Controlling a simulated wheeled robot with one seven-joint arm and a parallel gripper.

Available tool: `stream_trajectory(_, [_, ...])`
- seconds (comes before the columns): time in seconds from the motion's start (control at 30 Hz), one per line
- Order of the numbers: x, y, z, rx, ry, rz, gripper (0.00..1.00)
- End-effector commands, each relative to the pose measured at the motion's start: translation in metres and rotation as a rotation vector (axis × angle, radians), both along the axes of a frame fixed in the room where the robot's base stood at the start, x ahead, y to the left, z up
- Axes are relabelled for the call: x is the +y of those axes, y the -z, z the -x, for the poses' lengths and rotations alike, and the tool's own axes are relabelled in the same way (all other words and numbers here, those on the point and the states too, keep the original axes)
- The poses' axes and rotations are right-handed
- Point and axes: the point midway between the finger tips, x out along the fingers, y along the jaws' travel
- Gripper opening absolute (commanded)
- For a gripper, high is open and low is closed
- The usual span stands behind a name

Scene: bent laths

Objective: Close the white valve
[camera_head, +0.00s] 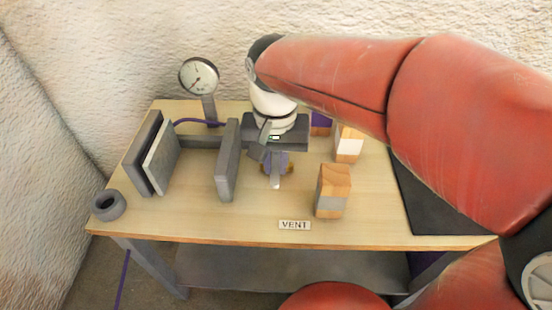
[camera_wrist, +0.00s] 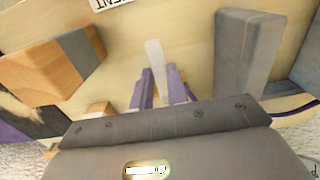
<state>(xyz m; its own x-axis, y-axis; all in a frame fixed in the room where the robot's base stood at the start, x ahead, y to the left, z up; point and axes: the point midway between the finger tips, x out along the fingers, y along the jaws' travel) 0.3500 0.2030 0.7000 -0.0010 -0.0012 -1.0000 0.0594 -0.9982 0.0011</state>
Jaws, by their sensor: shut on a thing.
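The white valve shows as a white lever (camera_head: 276,183) sticking out from under my gripper, above the tabletop near the middle. In the wrist view the lever (camera_wrist: 155,55) runs between the two purple fingers of my gripper (camera_wrist: 160,82) and points away from the palm. My gripper (camera_head: 275,164) points down and is shut on the lever. A bit of brass-coloured body shows beside the fingers in the head view. The rest of the valve is hidden by the gripper. A "VENT" label (camera_head: 294,225) lies on the table in front of the lever.
A grey upright plate (camera_head: 228,160) stands close left of my gripper. A wooden block with a grey band (camera_head: 332,190) stands close right, with a white-banded block (camera_head: 348,144) behind. A gauge (camera_head: 198,77), grey plates (camera_head: 155,155) and a dark ring (camera_head: 108,205) are further left.

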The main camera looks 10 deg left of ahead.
Motion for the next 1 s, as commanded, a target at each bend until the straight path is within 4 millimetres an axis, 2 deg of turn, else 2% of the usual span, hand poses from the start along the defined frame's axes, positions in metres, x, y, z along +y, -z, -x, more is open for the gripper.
stream_trajectory(0.37, [0.001,-0.001,-0.001,-0.004,0.005,-0.004,0.00])
stream_trajectory(0.4, [0.001,-0.001,-0.001,-0.005,0.005,-0.004,0.21])
stream_trajectory(0.53, [0.001,-0.001,-0.001,-0.003,0.004,-0.003,0.38])
stream_trajectory(0.83, [0.000,-0.002,0.000,-0.002,0.004,-0.002,0.38])
stream_trajectory(1.0, [0.001,-0.023,-0.001,-0.005,0.004,-0.004,0.38])
